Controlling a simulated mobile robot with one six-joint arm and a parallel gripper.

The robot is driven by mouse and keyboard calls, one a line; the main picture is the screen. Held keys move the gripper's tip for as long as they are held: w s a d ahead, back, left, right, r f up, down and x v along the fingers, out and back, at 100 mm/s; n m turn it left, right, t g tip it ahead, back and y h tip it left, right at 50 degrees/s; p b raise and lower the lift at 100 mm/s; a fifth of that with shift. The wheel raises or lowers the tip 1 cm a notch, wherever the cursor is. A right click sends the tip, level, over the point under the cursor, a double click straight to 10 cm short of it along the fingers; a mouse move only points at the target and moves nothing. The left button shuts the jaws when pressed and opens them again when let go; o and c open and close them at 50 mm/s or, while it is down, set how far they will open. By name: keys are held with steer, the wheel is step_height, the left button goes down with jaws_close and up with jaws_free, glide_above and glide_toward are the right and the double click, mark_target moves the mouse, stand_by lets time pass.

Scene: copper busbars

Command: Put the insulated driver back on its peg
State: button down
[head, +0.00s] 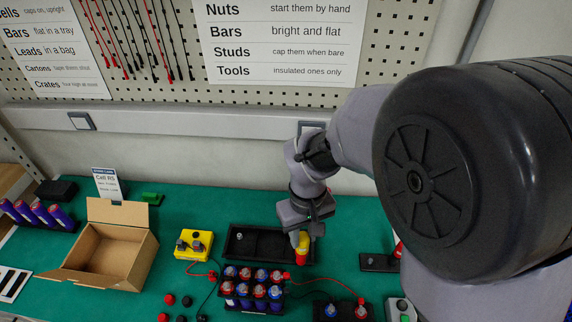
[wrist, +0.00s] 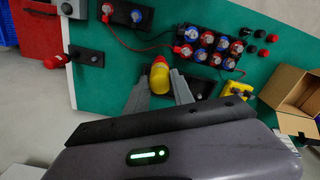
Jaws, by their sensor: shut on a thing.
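The insulated driver (head: 302,249), with a yellow and red handle, is in my gripper (head: 301,236) over the right end of a black tray. In the wrist view the driver (wrist: 159,76) lies between the two fingers of my gripper (wrist: 159,82), its rounded yellow end toward the camera. Its shaft is hidden. A small black plate (head: 379,263) to the right carries a short stud that may be the peg; the plate (wrist: 87,55) also shows in the wrist view. The driver is apart from this plate.
The black tray (head: 268,257) lies under my gripper. Several red- and blue-capped cells (head: 253,290) stand in front of it, with red leads. A yellow box (head: 194,245) and an open carton (head: 108,249) are to the left. Green mat is clear between tray and plate.

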steer(key=w+d+f+m+b, duration=0.1)
steer(key=w+d+f+b, duration=0.1)
steer(key=d, duration=0.5)
steer(key=w+d+f+m+b, duration=0.1)
steer(key=w+d+f+b, duration=0.2)
steer(key=d+f, duration=0.4)
steer(key=w+d+f+m+b, duration=0.2)
steer(key=w+d+f, duration=0.1)
steer(key=d, duration=0.6)
steer(key=shift+w+f+b, duration=0.4)
steer(key=shift+f, duration=0.45)
steer(key=shift+a+f, duration=0.1)
steer(key=shift+f+b, duration=0.55)
steer(key=shift+f, duration=0.55)
steer(key=c, duration=1)
jaws_free()
